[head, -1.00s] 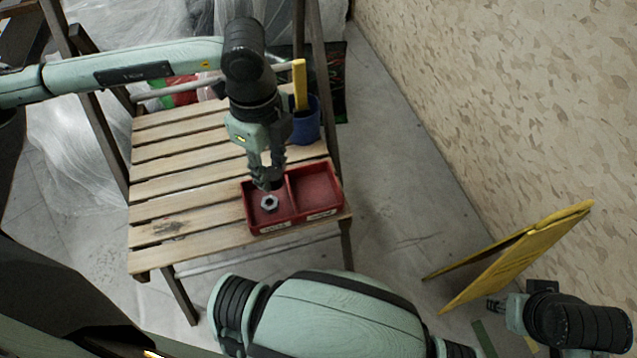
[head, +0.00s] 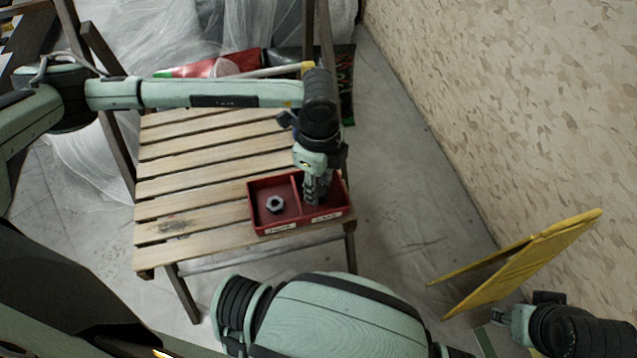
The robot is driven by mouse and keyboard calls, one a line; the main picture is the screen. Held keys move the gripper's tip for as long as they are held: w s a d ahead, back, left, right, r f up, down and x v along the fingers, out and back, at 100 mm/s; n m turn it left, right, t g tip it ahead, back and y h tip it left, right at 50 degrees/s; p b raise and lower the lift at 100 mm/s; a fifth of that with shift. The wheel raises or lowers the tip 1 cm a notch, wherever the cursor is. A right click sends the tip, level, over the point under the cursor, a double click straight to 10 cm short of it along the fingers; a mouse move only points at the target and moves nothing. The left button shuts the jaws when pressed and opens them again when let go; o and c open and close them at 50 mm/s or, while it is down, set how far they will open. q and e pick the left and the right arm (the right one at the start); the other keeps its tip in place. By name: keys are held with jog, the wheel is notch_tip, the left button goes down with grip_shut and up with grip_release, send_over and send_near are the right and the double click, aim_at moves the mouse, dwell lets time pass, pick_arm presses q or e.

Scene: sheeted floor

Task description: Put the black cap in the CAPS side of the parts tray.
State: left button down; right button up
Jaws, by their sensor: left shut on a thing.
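The red parts tray (head: 262,229) sits at the front right of the slatted wooden chair seat. It has two compartments with small labels on the front, hard to read; the right one seems to say CAPS. My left gripper (head: 315,200) points down into the right compartment, its fingers shut. The black cap is not clearly visible; the fingertips hide what they hold. My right gripper (head: 497,315) is at the lower right, far from the tray, and its finger opening is too small to judge.
A metal nut (head: 275,204) lies in the tray's left compartment. The chair seat (head: 190,190) is clear to the left. A yellow folding sign (head: 525,262) stands by the wall at right. Bags and plastic sheeting lie behind the chair.

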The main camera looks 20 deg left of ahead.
pick_arm(q)
jog(key=shift+f, duration=0.15)
pick_arm(e)
jog(key=shift+f, duration=0.15)
pick_arm(q)
jog(key=c, duration=1.5)
grip_release()
jog(key=shift+c, duration=0.2)
jog(key=o, duration=0.4)
pick_arm(e)
jog(key=shift+w+a+r, duration=0.15)
jog(key=shift+r, duration=0.1)
pick_arm(q)
jog(key=shift+r, duration=6.2)
pick_arm(e)
jog(key=shift+x, duration=0.85)
